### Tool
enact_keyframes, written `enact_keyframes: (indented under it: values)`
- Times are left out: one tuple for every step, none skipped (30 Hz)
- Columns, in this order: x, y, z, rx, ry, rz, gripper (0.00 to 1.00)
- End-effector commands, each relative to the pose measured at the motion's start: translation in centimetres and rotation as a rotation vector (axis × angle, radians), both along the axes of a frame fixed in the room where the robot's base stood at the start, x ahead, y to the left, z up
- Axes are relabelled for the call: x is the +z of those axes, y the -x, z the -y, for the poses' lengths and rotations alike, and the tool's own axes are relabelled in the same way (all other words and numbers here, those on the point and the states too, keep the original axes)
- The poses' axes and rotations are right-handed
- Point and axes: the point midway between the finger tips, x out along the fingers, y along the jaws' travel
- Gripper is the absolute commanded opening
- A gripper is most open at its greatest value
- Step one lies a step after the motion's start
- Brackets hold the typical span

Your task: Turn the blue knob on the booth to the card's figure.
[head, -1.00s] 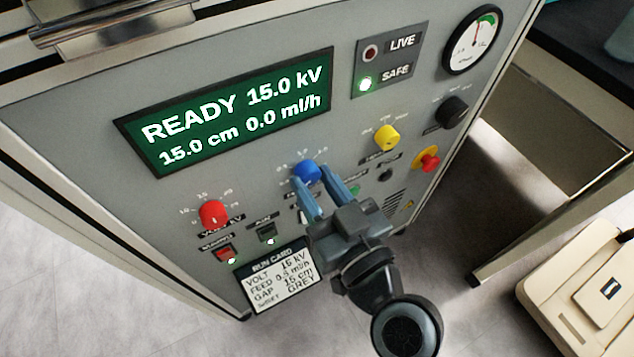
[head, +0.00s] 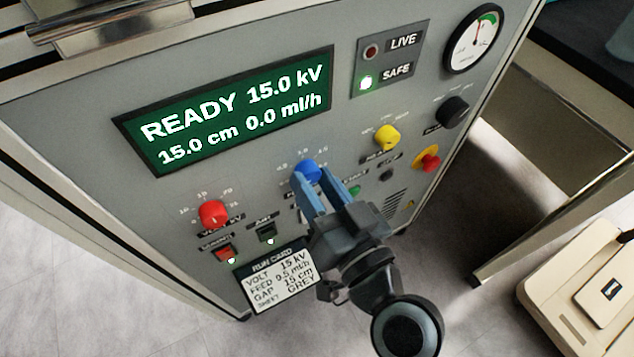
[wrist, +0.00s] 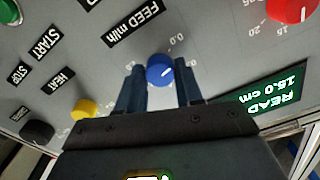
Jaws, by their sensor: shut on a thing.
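The blue knob (head: 307,170) is on the booth's grey front panel, under the green display (head: 225,112). In the wrist view the blue knob (wrist: 160,69) has a white pointer line and a scale around it, beside a FEED ml/h label (wrist: 134,23). My gripper (head: 308,182) is shut on the knob, one finger on each side. The display reads READY, 15.0 kV, 15.0 cm, 0.0 ml/h. The run card (head: 279,279) lists VOLT 15 kV, FEED 0.5 ml/h, GAP 15 cm, SHEET GREY. My gripper hides part of the panel below the knob.
A red knob (head: 213,213) is to the left, a yellow knob (head: 387,137) and a black knob (head: 452,111) to the right. A red button (head: 427,158) on yellow sits below them. A gauge (head: 473,40) is at upper right.

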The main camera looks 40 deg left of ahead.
Motion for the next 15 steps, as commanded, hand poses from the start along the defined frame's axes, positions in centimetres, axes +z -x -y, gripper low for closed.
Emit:
enact_keyframes:
  values:
    - [0.03,-0.13,0.13,-0.004,-0.017,-0.04,0.05]
    - [0.03,-0.12,0.13,-0.004,-0.028,-0.065,0.05]
    - [0.04,-0.12,0.14,-0.004,-0.043,-0.101,0.05]
    - [0.06,-0.12,0.13,-0.004,-0.054,-0.128,0.05]
    - [0.07,-0.09,0.11,-0.003,-0.064,-0.155,0.05]
    - [0.07,-0.1,0.13,-0.003,-0.079,-0.19,0.05]
    - [0.08,-0.11,0.13,-0.003,-0.09,-0.217,0.05]
    - [0.08,-0.06,0.1,-0.003,-0.1,-0.243,0.05]
    - [0.1,-0.08,0.11,-0.003,-0.115,-0.278,0.05]
    - [0.1,-0.09,0.13,-0.004,-0.125,-0.302,0.05]
    - [0.1,-0.07,0.1,-0.003,-0.135,-0.327,0.05]
    - [0.11,-0.04,0.09,-0.003,-0.148,-0.36,0.05]
    - [0.12,-0.06,0.11,-0.003,-0.159,-0.383,0.05]
    - [0.13,-0.07,0.13,-0.004,-0.168,-0.407,0.05]
    - [0.15,-0.04,0.09,-0.003,-0.18,-0.436,0.05]
